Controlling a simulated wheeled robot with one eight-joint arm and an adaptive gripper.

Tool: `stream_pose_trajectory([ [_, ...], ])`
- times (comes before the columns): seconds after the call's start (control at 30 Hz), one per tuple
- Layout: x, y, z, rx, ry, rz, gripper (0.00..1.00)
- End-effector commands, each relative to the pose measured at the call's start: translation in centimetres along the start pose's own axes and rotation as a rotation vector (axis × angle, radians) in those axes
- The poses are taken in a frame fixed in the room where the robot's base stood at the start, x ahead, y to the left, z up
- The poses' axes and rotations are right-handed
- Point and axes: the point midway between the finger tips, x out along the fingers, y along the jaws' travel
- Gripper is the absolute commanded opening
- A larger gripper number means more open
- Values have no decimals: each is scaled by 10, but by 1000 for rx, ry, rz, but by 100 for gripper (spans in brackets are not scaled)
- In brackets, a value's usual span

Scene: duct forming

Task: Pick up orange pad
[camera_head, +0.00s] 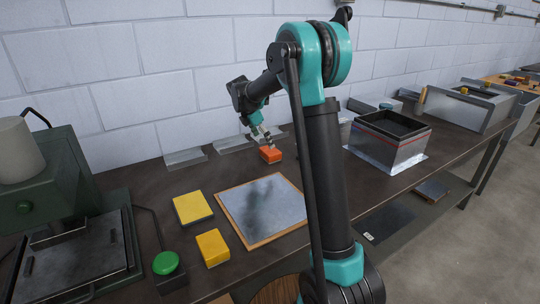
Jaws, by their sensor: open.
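The orange pad (270,155) is a small block lying on the dark bench, behind the grey sheet in the wooden frame. My gripper (265,140) is just above the orange pad, pointing down toward it. Its fingers are open and small in this view. I cannot tell whether a fingertip touches the pad. The top and front of the pad show; my gripper covers part of its back edge.
A framed metal sheet (262,206) lies in front of the pad. Two yellow blocks (192,208) (212,247) and a green button (166,263) are to the left. A metal box (388,139) stands to the right. Bent metal pieces (186,158) lie along the wall.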

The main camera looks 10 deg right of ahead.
Motion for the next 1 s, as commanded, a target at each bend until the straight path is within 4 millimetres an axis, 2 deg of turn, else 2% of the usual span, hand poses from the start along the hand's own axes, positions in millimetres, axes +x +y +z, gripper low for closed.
stream_pose_trajectory([
  [0.1,16,0,0,1,0,0,100],
  [0.37,28,1,1,1,0,1,100],
  [0.7,71,4,5,2,0,1,100],
  [0.93,75,4,5,1,0,1,100],
  [1.0,74,4,5,1,0,1,94],
])
